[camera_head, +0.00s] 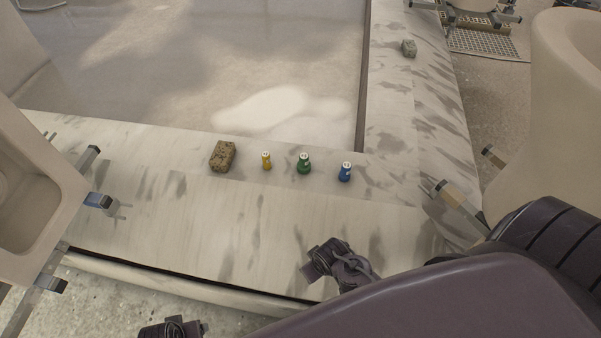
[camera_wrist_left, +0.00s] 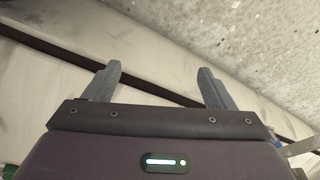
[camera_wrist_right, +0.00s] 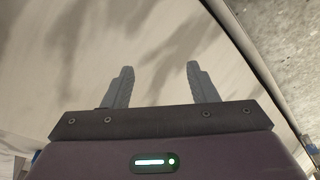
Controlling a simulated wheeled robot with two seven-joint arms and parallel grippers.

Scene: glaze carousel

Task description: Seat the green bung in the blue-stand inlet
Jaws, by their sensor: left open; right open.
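The green bung (camera_head: 304,164) stands upright on the pale marbled ledge, between a smaller yellow bung and a blue bung. On the left, a blue-coloured fitting (camera_head: 98,200) sticks out from a beige basin stand; I cannot make out an inlet opening. My right gripper (camera_head: 318,262) is open and empty over the ledge, in front of the bungs and apart from them; its spread fingers show in the right wrist view (camera_wrist_right: 160,88). My left gripper (camera_head: 188,328) is at the bottom edge of the head view, open and empty, as the left wrist view (camera_wrist_left: 160,88) shows.
The yellow bung (camera_head: 266,160) and blue bung (camera_head: 345,172) flank the green one. A brown speckled block (camera_head: 223,156) lies to their left. The beige basin (camera_head: 35,190) is at left, a large beige vessel (camera_head: 570,90) at right. The ledge (camera_head: 260,220) before the bungs is clear.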

